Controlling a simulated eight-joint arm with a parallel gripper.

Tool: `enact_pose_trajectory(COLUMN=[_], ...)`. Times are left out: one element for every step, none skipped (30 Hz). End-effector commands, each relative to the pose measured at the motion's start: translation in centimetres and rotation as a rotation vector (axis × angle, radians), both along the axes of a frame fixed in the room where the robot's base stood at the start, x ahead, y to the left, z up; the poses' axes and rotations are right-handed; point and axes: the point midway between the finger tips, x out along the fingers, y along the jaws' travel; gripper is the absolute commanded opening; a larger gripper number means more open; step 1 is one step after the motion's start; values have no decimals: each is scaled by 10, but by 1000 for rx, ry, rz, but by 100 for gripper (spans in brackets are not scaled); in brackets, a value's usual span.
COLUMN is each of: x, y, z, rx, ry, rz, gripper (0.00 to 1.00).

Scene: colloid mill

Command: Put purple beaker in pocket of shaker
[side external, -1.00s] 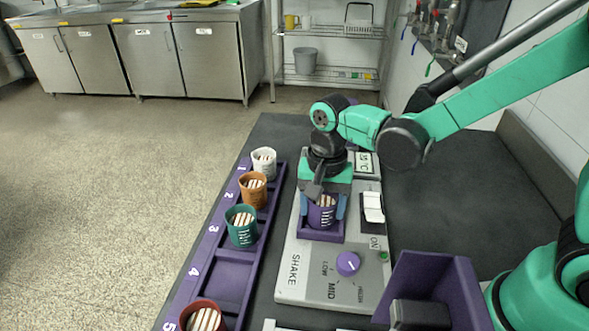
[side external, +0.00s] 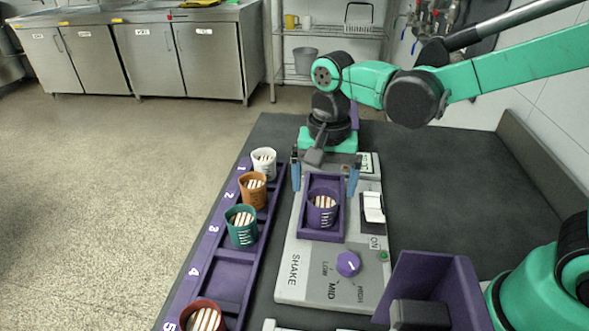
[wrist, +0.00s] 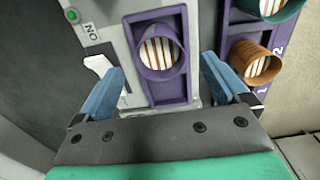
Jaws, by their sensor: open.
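The purple beaker (side external: 321,211), with white-and-brown striped contents, sits upright in the purple pocket (side external: 308,233) of the grey shaker (side external: 290,285). In the wrist view the beaker (wrist: 162,52) stands inside the pocket's frame (wrist: 134,60). My gripper (side external: 324,188) is open and empty, raised above and behind the beaker, with its blue fingers spread wide. In the wrist view the two fingers of my gripper (wrist: 162,92) lie on either side of the pocket, apart from the beaker.
The numbered purple rack (side external: 232,275) at the left holds white (side external: 263,162), orange (side external: 253,189), teal (side external: 240,225) and red (side external: 202,318) beakers; slot 4 is empty. The shaker has a purple knob (side external: 348,263) and a white switch (side external: 373,207). A purple bin-like box (side external: 435,280) stands front right.

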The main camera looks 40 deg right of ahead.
Motion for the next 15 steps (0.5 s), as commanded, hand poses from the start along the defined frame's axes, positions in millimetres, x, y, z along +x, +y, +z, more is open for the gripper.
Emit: enact_pose_trajectory(x=[-1, -1, 0, 0, -1, -1, -1, 0, 0, 0, 0, 0, 0, -1, -1], y=[0, 0, 0, 0, 0, 0, 0, 0, 0, 0, 0, 0, 0, 0, -1], z=[10, 16, 23, 28, 33, 39, 44, 48, 52, 56, 58, 61, 63, 65, 66], rx=[0, -1, -1, -1, -1, -1, -1, -1, -1, -1, -1, -1, -1, -1, 0], ry=[0, 1, 1, 1, 1, 1, 1, 1, 1, 1, 1, 1, 1, 1, -3], rz=[0, 0, 0, 0, 0, 0, 0, 0, 0, 0, 0, 0, 0, 0, 4], gripper=[93, 93, 93, 93, 93, 93, 93, 93, 93, 93, 93, 93, 93, 93, 93])
